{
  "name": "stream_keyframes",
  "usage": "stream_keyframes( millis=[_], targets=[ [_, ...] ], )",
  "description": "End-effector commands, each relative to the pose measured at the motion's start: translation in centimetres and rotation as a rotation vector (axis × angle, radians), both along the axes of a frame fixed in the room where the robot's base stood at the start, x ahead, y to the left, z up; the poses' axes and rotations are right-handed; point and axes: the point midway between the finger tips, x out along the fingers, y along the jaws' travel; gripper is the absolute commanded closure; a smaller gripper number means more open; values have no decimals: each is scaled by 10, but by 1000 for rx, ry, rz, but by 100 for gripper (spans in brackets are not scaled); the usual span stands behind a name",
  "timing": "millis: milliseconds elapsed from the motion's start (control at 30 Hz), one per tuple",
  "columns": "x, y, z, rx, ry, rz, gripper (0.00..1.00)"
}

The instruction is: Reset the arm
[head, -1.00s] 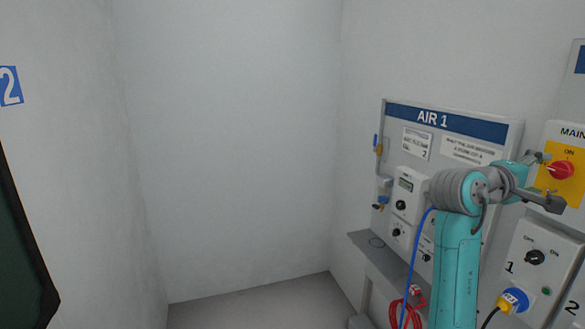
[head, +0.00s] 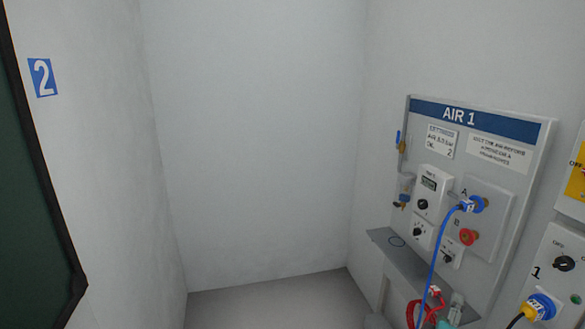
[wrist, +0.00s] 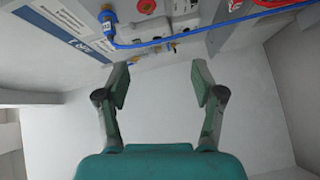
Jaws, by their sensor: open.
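My gripper (wrist: 158,88) shows in the wrist view with its two fingers spread apart and nothing between them. Beyond the fingertips are the AIR 1 panel and a blue hose (wrist: 190,37), seen at an odd angle. In the head view only a small teal part of my arm shows at the bottom, beside the red hose; my gripper is outside that view.
A grey shelf (head: 400,262) juts out below. A blue-and-yellow plug (head: 539,306) sits lower right. The middle floor (head: 280,303) is clear.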

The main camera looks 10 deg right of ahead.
Motion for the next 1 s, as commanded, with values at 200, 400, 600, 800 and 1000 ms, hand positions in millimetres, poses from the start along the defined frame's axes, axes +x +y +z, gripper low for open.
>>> stream_keyframes(
  millis=[200,400,600,800,1000],
  targets=[
    [-39,55,-66,133,-36,148,32],
    [-85,103,-109,279,-76,263,32],
    [-139,146,-139,442,-117,353,32],
    [-197,183,-156,619,-158,419,32],
    [-258,212,-158,803,-203,456,32]
  ],
)
